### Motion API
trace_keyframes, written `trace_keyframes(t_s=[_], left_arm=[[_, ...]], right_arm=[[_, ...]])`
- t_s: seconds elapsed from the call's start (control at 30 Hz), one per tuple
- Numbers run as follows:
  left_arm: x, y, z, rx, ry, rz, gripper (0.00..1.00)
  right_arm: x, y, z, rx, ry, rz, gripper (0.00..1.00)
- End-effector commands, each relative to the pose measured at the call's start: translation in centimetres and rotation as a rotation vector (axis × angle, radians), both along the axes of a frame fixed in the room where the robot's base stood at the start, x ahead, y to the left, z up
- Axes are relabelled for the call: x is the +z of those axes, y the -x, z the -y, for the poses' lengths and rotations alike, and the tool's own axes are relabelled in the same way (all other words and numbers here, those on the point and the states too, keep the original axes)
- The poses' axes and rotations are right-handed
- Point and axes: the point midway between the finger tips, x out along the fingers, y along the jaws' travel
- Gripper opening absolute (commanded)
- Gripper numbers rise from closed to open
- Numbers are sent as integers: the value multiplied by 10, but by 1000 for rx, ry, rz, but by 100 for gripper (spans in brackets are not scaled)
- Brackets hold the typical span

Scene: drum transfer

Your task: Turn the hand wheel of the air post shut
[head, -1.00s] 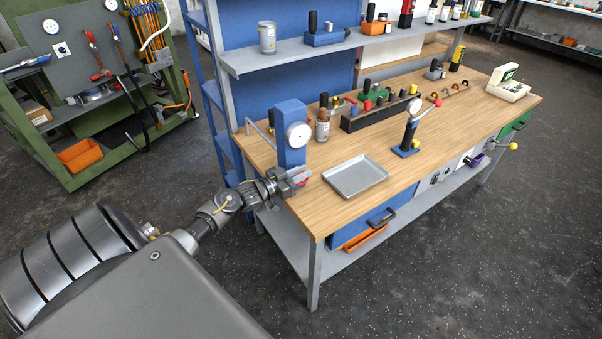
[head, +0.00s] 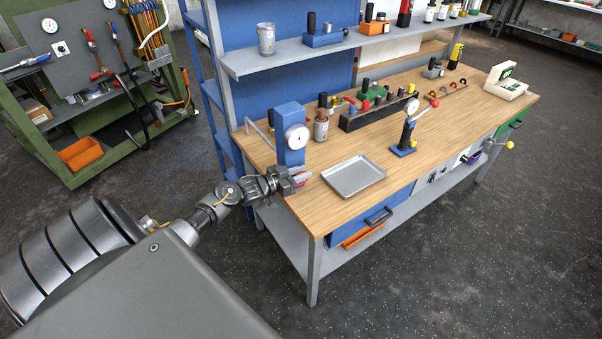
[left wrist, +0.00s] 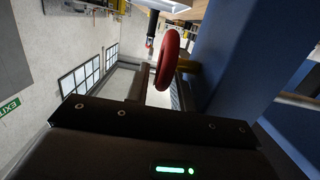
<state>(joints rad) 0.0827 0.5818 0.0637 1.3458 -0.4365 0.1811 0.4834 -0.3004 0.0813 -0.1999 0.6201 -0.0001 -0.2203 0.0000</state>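The air post (head: 290,135) is a blue upright box with a round white gauge, at the near left corner of the wooden bench. Its red hand wheel (left wrist: 168,58) shows nearly edge-on in the left wrist view, on a brass-coloured stem beside the blue post (left wrist: 232,60). In the head view the wheel is mostly hidden by my left gripper (head: 298,178), which is at the post's lower front. The gripper's fingers look apart, with the wheel between or just beyond their tips; a gap shows beside the rim. I cannot tell whether they touch it. My right gripper is out of view.
A grey metal tray (head: 354,177) lies on the bench right of the post.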

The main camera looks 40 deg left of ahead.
Motion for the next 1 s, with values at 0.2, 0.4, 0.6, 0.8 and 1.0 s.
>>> trace_keyframes(t_s=[0.2,0.4,0.6,0.8,1.0], left_arm=[[0,1,0,0,0,0,24],[0,22,-7,0,-2,-1,24],[5,61,-18,-1,-4,-2,24],[11,90,-27,0,-1,-1,24],[14,102,-31,0,-1,0,24]], right_arm=[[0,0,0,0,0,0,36],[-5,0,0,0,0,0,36],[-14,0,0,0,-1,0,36],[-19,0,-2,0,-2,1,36],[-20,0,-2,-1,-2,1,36]])
